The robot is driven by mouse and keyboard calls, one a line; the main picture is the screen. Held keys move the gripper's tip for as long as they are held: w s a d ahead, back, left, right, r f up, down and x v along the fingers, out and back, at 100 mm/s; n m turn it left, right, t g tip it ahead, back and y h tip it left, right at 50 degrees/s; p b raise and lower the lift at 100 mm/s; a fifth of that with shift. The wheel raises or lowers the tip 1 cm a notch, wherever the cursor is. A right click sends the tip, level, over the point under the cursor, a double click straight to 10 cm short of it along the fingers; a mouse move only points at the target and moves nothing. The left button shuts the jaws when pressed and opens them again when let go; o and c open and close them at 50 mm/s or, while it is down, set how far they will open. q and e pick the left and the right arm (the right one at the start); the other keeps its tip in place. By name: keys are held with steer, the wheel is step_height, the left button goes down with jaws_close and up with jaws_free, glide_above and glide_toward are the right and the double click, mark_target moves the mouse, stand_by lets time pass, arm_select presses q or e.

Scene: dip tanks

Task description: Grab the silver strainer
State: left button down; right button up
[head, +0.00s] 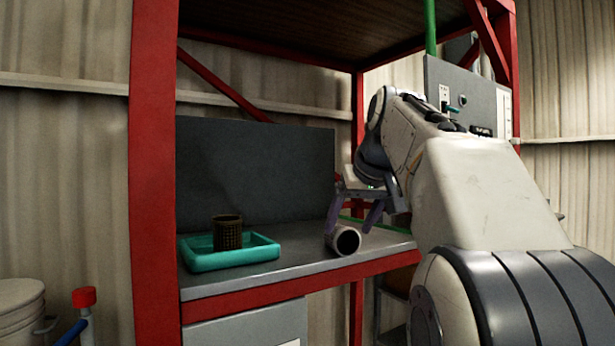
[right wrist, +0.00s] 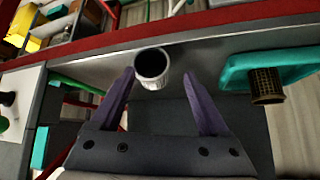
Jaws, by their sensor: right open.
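The silver strainer (head: 332,240) lies on its side near the front edge of the grey bench, its dark open end facing the camera. My right gripper (head: 352,220) is open, its purple fingers pointing down at the strainer. In the right wrist view the strainer (right wrist: 152,66) sits between and just beyond the fingertips of the right gripper (right wrist: 158,74). I cannot tell whether the fingers touch it. A dark brown mesh strainer (head: 227,233) stands in a teal tray (head: 262,253) to the left; it also shows in the right wrist view (right wrist: 266,84). My left gripper is not in view.
The grey bench (head: 300,270) has a red front rail and red posts (head: 152,180). A dark panel (head: 255,165) stands behind. A grey control box (head: 470,95) is at the right. A white bucket (head: 20,310) stands at lower left. Bare bench separates tray and silver strainer.

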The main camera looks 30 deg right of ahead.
mark_target(345, 228)
arm_select(q)
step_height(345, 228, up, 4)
steer(key=p, duration=0.2)
steer(key=shift+p, duration=0.35)
arm_select(e)
steer(key=d+r, duration=0.1)
steer(key=d+r+y, duration=0.1)
steer(key=d+r+t+y, duration=0.1)
steer(key=shift+w+d+n, duration=0.25)
steer(key=shift+w+n, duration=0.05)
arm_select(q)
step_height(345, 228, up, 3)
steer(key=p, duration=0.3)
arm_select(e)
steer(key=x, duration=1)
steer(key=shift+w+f, duration=0.15)
steer(key=shift+w, duration=0.05)
steer(key=c, duration=1.1)
steer(key=shift+a, duration=0.1)
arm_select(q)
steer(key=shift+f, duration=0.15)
arm_select(e)
steer(key=shift+s, duration=0.1)
